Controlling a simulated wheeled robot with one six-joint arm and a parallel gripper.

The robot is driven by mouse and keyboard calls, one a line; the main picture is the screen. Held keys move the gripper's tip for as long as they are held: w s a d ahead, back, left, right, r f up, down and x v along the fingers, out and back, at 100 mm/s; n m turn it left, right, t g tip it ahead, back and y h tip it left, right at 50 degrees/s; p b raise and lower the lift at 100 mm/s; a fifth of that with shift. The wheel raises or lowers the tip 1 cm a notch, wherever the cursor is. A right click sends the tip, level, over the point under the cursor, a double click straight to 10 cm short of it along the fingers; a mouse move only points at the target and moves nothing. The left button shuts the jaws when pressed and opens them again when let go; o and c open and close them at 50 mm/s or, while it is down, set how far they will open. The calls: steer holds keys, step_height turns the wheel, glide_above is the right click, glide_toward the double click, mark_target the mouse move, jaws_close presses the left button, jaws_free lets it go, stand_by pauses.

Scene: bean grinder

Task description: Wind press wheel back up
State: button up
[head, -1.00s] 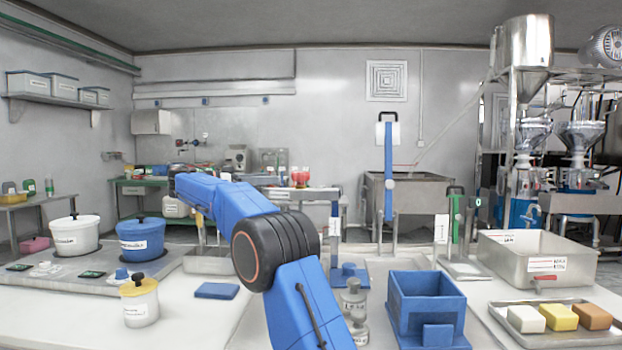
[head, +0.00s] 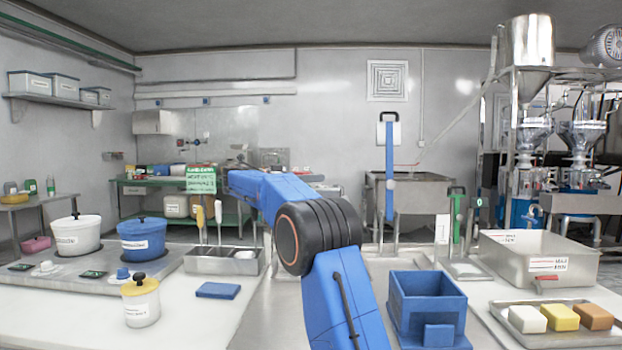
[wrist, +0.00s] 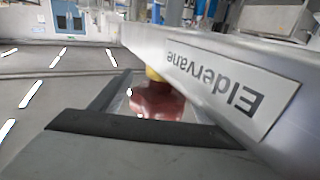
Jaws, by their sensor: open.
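No press wheel can be made out in either view. My gripper (wrist: 135,112) shows in the wrist view as dark fingers standing apart, so it is open. A red object with a yellow part (wrist: 158,100) appears beyond and between the fingers; I cannot tell what it is or whether it is touched. A grey metal beam with an upside-down "Eldervane" label (wrist: 232,85) crosses close on the right. In the head view my blue arm reaches away to the back left, and the gripper is not clearly visible. The arm covers the middle of the bench.
A blue open box (head: 428,300) stands right of my arm. A tall blue post (head: 389,170) rises behind it. A metal tray with blocks (head: 560,317) and a steel bin (head: 540,258) are at right. A yellow-lidded jar (head: 140,302) and blue pad (head: 218,290) are at left.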

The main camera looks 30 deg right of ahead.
steer(key=shift+d, duration=0.3)
steer(key=shift+c, duration=0.6)
steer(key=c, duration=0.9)
steer(key=shift+t, duration=0.3)
